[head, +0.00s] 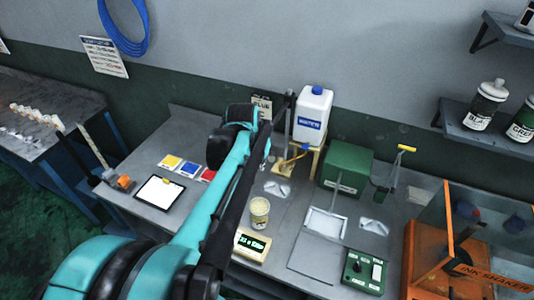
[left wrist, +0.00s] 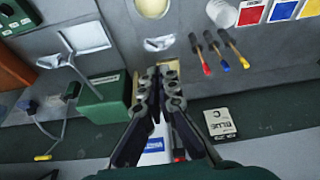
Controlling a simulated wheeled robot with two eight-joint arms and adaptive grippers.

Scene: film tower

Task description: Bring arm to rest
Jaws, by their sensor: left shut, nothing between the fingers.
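My left arm (head: 215,195) reaches from the lower left up over the bench, its dark wrist (head: 232,135) bent near the back wall. My left gripper (left wrist: 157,75) is shut and empty in the left wrist view. It hangs in front of the white water jug (left wrist: 155,152), which it partly hides. In the head view the jug (head: 312,112) stands on a wooden stand just right of the arm's end. My right gripper is in neither view.
A green box (head: 346,172) stands right of the jug, with an orange ink shaker (head: 445,255) further right. A cup (head: 260,212) and a small display (head: 252,246) lie close to my arm. Colour cards (head: 189,167) and a clipboard (head: 160,192) lie left. Shelves with bottles (head: 485,105) are upper right.

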